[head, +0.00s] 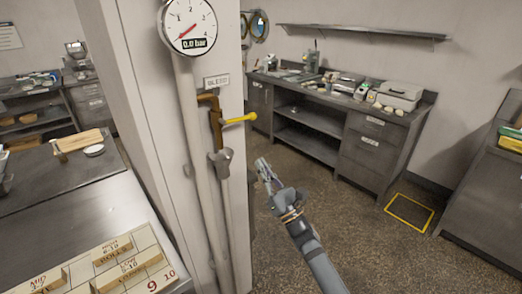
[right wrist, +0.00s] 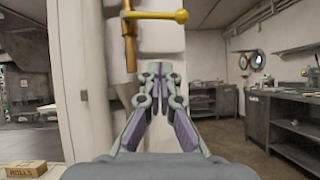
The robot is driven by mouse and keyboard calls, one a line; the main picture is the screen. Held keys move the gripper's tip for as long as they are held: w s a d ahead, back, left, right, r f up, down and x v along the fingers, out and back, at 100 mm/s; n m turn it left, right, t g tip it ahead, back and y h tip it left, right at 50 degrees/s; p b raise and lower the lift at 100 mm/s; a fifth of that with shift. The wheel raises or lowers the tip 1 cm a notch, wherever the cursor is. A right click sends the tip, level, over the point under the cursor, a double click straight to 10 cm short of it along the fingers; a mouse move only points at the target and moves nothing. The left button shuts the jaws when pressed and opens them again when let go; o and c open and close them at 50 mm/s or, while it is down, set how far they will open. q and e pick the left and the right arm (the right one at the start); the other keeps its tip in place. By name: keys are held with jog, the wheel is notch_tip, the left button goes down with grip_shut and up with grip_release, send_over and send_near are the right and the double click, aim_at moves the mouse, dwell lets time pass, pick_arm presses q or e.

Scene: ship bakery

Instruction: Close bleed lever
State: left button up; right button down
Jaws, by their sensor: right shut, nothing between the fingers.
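The yellow bleed lever (head: 240,118) sticks out to the right from a brass pipe fitting (head: 215,125) on the white column, below a small label plate. It lies close to level, its tip slightly raised. In the right wrist view the lever (right wrist: 160,15) shows at the top, with a round knob at its right end. My right gripper (head: 264,168) is shut and empty, below and to the right of the lever, apart from it. In the right wrist view its fingers (right wrist: 160,72) point forward beneath the lever. My left gripper is not in view.
A round gauge (head: 188,26) with a low red needle and a digital readout hangs above the lever. A grey cup-like funnel (head: 222,162) sits under the fitting. A steel counter with a numbered board (head: 122,262) stands at left. Floor to the right is open.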

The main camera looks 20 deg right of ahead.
aim_at(238, 118)
jog(key=s+d+r+p+x, duration=0.1)
jog(key=r+p+x, duration=0.1)
jog(key=p+x, duration=0.5)
jog(key=x, duration=0.4)
jog(key=shift+r, duration=0.1)
jog(key=shift+w+d+r+n+g+y+b, duration=0.15)
jog(key=shift+r+n+g+y+b, duration=0.15)
jog(key=shift+r+n+y+b, duration=0.7)
jog(key=shift+f+p, duration=0.1)
jog(key=shift+p, duration=0.25)
